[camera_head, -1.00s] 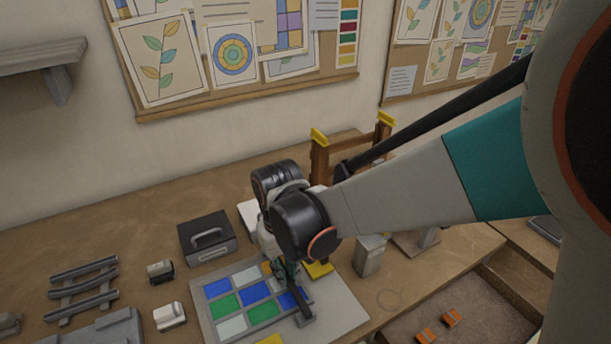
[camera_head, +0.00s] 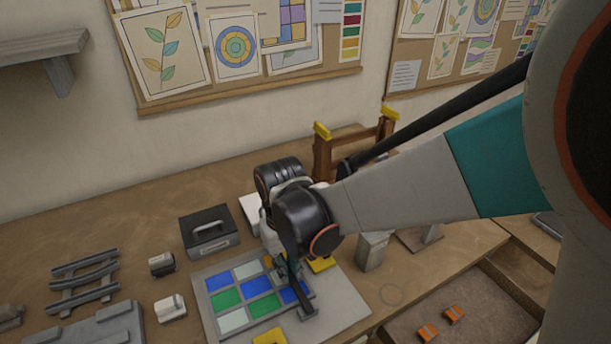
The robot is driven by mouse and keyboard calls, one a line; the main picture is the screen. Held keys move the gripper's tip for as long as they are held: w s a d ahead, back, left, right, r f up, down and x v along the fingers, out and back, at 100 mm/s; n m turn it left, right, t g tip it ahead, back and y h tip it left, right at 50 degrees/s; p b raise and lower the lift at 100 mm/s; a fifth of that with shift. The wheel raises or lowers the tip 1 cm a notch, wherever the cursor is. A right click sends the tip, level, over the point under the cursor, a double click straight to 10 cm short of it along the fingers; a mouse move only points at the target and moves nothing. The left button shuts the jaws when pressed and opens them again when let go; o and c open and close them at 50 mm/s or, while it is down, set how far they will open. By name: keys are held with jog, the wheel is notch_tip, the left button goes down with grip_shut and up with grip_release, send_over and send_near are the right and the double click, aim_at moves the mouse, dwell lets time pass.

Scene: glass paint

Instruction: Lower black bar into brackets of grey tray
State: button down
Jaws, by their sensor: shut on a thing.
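The grey tray (camera_head: 345,307) lies flat on the bench and bears a grid of blue, green and white panes. The black bar (camera_head: 303,304) is over the tray's right side, slanting in the picture, with its near end by the right edge of the panes. My gripper (camera_head: 289,272) is shut on the bar's far part, just above the panes. My wrist hides much of the gripper and the bar's far end. I cannot make out the brackets clearly, nor whether the bar touches them.
Yellow blocks (camera_head: 320,264) (camera_head: 270,337) lie by the panes. A black box with a handle (camera_head: 208,231) stands behind left. A grey block (camera_head: 373,251) and a wooden rack with yellow tops (camera_head: 323,158) stand right and behind. An open drawer (camera_head: 480,312) is at right.

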jog(key=shift+f+b, duration=0.35)
jog(key=shift+f, duration=0.2)
jog(key=c, duration=1.5)
grip_release()
jog(key=shift+r, duration=0.2)
jog(key=shift+s+r+p, duration=0.15)
jog(key=shift+r+p, duration=2.45)
jog(key=shift+r, duration=0.85)
